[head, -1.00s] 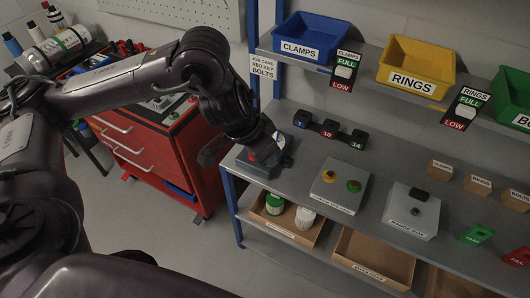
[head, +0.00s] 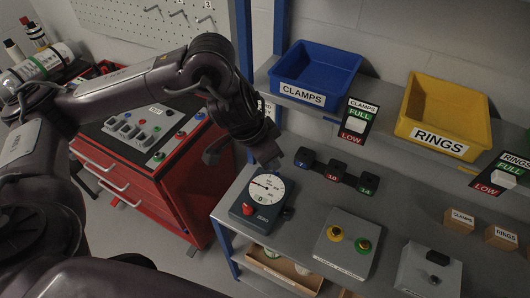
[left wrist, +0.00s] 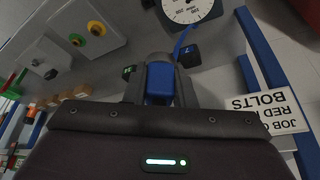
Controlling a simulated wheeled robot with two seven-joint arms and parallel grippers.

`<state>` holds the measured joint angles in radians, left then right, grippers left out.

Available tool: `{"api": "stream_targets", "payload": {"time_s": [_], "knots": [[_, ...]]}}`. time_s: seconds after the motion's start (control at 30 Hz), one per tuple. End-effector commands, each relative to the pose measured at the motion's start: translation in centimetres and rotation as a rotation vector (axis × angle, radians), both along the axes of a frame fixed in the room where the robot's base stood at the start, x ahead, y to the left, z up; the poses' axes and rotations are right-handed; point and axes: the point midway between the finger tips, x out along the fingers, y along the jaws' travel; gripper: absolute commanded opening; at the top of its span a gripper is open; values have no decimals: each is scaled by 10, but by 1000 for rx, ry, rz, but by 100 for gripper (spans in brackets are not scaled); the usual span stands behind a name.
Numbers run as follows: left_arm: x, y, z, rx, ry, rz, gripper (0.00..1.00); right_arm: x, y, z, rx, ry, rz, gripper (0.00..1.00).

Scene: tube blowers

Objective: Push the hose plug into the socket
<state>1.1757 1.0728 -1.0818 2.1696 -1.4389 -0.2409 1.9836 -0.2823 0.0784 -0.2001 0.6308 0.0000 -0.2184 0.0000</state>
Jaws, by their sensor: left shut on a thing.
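My left gripper (head: 241,155) hangs just behind and above the gauge box (head: 240,212), at the left end of the shelf. In the left wrist view the gripper (left wrist: 160,98) is shut on the blue hose plug (left wrist: 159,82). In the head view the plug is hidden or too small to make out. The box has a white dial and a red knob (head: 248,209). I cannot make out the socket for certain. My right gripper is not in view.
A button box (head: 347,242) is farther right. Blue (head: 315,75) and yellow (head: 443,115) bins stand on the upper shelf. A blue post (head: 280,60) and a red cabinet (head: 180,170) are close by.

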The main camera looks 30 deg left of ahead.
Motion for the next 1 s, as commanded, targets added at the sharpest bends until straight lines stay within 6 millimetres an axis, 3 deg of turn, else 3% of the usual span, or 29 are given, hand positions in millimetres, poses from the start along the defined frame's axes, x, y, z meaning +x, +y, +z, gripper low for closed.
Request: {"api": "stream_targets", "payload": {"time_s": [0.13,0.33,0.47,0.7,1.0], "knots": [[10,-6,0,1,6,-73,0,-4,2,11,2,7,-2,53],[24,-15,-9,2,14,-204,0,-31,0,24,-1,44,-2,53],[36,-22,-20,1,19,-325,0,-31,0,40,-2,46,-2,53],[49,-38,-64,-5,16,-625,0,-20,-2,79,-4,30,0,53],[32,-50,-129,-14,2,-925,0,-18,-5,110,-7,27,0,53]]}}
